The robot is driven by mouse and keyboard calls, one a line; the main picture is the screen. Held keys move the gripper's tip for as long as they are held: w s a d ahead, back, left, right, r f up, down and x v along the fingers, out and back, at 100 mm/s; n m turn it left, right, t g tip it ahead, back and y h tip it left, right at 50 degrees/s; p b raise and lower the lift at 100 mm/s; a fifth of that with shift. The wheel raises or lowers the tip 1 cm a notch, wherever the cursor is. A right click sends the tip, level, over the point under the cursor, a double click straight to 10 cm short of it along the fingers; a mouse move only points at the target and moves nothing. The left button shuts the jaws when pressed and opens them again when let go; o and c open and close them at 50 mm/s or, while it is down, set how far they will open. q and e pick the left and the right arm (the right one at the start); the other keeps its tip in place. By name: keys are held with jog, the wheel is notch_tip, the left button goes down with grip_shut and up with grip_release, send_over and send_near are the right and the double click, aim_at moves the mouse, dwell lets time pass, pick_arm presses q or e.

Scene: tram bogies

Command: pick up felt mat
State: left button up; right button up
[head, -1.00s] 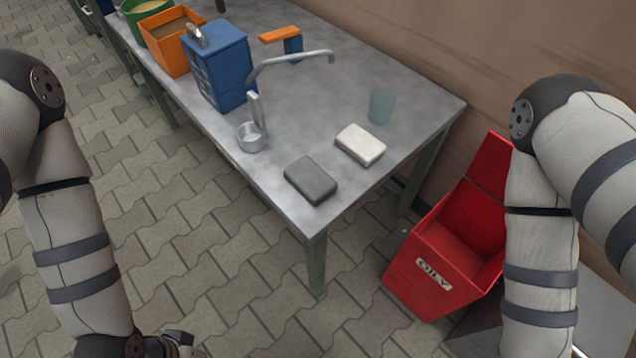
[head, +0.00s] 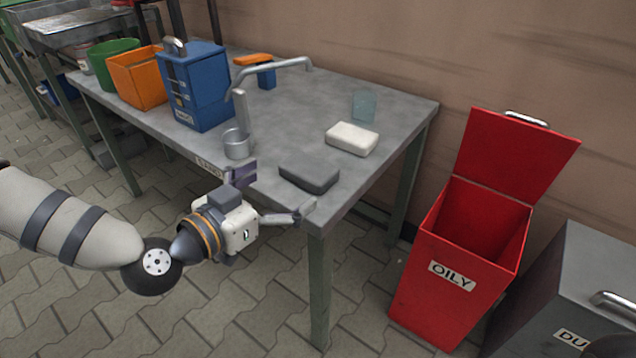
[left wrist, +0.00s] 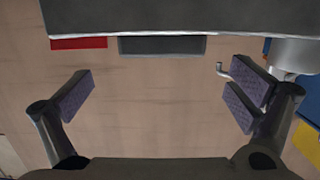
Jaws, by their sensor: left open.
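A dark grey flat block (head: 309,178), which I take for the felt mat, lies on the table near its front right corner. In the left wrist view the block (left wrist: 162,46) shows beyond the table's edge, which that view seems to show upside down. My left gripper (head: 272,193) is open and empty at the table's front edge, with its fingers spread towards the block. It does not touch the block. In the left wrist view bare wall fills the space between the fingers (left wrist: 160,100). My right gripper is out of sight.
Behind the block lie a white block (head: 351,139) and a clear cup (head: 364,106). A red open bin (head: 445,290) stands right of the table (head: 395,108).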

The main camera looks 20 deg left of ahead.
aim_at(299, 173)
pick_arm(q)
jog(key=b+x, duration=0.2)
jog(key=x, duration=0.6)
jog(key=shift+w, duration=0.2)
jog(key=c, duration=1)
